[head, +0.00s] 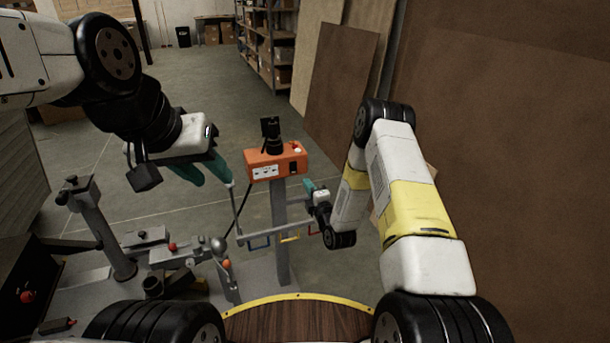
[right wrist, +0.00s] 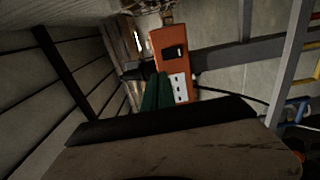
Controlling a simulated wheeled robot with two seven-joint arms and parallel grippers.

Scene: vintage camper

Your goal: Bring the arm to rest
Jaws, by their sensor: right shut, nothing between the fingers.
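My left gripper (head: 208,176) hangs at the upper left of the head view. Its teal fingers are spread apart, with nothing clearly seen between them. Its fingertips are left of the orange socket box (head: 262,168), near a thin grey rod. My right gripper (head: 309,186) is just below and right of that box in the head view, apart from it as far as I can tell. In the right wrist view its teal fingers (right wrist: 155,94) are together and empty, with the orange box (right wrist: 168,50) behind them.
A grey post (head: 280,230) carries the orange box, with a crossbar and coloured hooks below. Grey stands and clamps (head: 165,250) crowd the lower left. A round wooden top (head: 297,322) is at the bottom. Brown panels (head: 500,130) stand at right.

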